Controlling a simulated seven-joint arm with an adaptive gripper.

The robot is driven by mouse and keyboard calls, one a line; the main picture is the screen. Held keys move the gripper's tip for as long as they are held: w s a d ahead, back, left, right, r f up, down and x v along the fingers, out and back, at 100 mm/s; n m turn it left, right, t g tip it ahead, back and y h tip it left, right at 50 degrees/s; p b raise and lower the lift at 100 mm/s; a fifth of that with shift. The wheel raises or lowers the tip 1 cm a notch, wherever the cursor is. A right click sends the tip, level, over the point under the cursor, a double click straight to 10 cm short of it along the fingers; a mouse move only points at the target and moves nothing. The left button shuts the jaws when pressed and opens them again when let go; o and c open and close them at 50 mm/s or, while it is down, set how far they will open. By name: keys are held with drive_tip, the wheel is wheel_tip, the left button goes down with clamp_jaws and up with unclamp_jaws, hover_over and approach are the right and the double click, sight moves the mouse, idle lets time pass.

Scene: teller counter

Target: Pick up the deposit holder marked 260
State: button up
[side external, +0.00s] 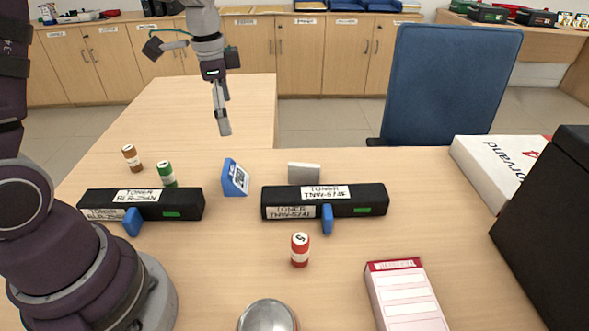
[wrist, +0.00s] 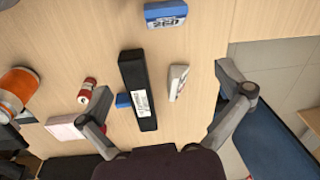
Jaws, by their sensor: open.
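A blue holder (side external: 235,178) with a white label stands on the counter between the two black toner boxes. In the wrist view the blue holder (wrist: 165,14) is at the top edge; its dark digits are upside down and look like 260. A second, white-grey holder (side external: 304,173) stands behind the right toner box; it also shows in the wrist view (wrist: 178,82), its marking unreadable. My gripper (side external: 222,122) is open and empty, high above the counter's far part. In the wrist view its fingers (wrist: 163,82) are spread wide, with the white-grey holder below between them.
Toner boxes (side external: 141,204) (side external: 324,200) lie left and right, each with a blue piece in front. Brown (side external: 131,158), green (side external: 166,174) and red (side external: 300,250) cylinders stand nearby. A red-white box (side external: 405,296), a silver dome (side external: 267,316) and a dark case (side external: 550,230) are in front and right.

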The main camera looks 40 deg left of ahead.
drive_tip(key=m+g, duration=0.1)
drive_tip(key=m, duration=0.1)
hover_over(231, 170)
drive_tip(key=f, duration=0.4)
drive_tip(key=shift+w+f, duration=0.35)
drive_tip(key=shift+w, duration=0.05)
drive_tip(key=f, duration=0.9)
drive_tip(key=shift+s+f, duration=0.3)
drive_tip(key=shift+s, duration=0.05)
drive_tip(key=shift+c, duration=0.4)
drive_tip(key=c, duration=1.2)
